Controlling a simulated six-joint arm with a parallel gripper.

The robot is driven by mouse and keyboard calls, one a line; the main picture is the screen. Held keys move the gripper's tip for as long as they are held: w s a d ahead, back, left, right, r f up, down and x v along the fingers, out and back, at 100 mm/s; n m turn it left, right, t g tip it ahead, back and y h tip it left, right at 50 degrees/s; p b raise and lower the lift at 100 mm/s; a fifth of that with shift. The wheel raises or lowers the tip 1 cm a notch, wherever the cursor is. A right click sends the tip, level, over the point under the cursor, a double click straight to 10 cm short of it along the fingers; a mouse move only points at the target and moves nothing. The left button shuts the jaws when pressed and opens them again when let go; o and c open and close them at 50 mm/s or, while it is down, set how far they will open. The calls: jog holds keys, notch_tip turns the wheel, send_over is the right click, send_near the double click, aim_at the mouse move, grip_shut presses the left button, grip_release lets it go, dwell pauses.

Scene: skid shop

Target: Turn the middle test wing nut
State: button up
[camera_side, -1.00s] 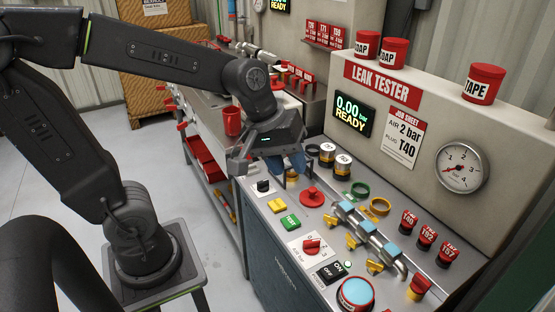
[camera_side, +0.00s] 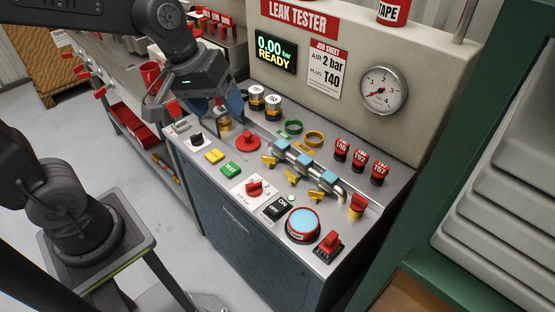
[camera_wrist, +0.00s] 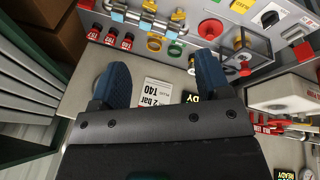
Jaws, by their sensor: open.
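Three yellow wing nuts stick out in front of a pipe manifold (camera_side: 306,172) with blue blocks on the tester's top. The middle wing nut (camera_side: 291,180) sits between the other two in the side view. In the wrist view it shows at the top edge (camera_wrist: 149,5), partly cut off. My gripper (camera_side: 226,105) hangs over the far left end of the tester top, left of the wing nuts and apart from them. In the wrist view its two blue fingers are spread wide with nothing between them (camera_wrist: 162,76).
Red-capped plugs (camera_side: 359,159) stand behind the manifold. The tester's upright panel with gauge (camera_side: 384,91) rises at the back.

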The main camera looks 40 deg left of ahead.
jog(key=w+d+f+m+g, duration=0.2)
jog(key=w+f+m, duration=0.15)
jog(key=w, duration=0.45)
jog(key=m+g+y, duration=0.1)
jog(key=m+g, duration=0.1)
jog(key=m, duration=0.1)
send_near(290, 174)
notch_tip(290, 174, down, 10)
jog(key=shift+d+r, duration=0.1)
jog(key=shift+r, duration=0.1)
jog(key=shift+c, duration=0.3)
jog(key=c, duration=0.9)
jog(key=shift+o, duration=0.2)
jog(key=shift+m, duration=1.85)
jog(key=o, duration=0.9)
